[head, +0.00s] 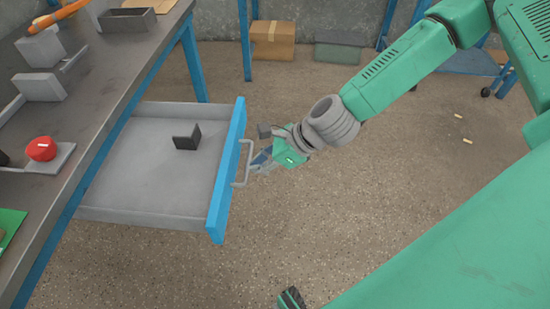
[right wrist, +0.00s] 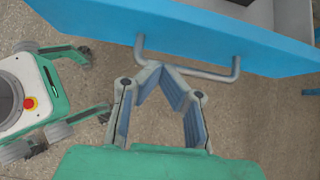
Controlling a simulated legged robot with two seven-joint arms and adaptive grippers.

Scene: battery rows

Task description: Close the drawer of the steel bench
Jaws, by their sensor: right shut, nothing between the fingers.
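The steel bench (head: 115,65) stands at the left on blue legs. Its grey drawer (head: 150,190) is pulled well out, and its blue front (head: 227,170) faces right. A grey bar handle (head: 244,163) sticks out of the front; it also crosses the upper middle of the right wrist view (right wrist: 205,74). My right gripper (head: 262,160) is shut and empty, just right of the handle. In the right wrist view its fingertips (right wrist: 161,72) meet close to the handle's left part; I cannot tell whether they touch it.
A dark angled piece (head: 187,137) stands inside the drawer. On the bench are a red knob-like part (head: 41,149), grey blocks and a metal tray (head: 127,20). A cardboard box (head: 272,40) is at the back. The floor right of the drawer is largely clear.

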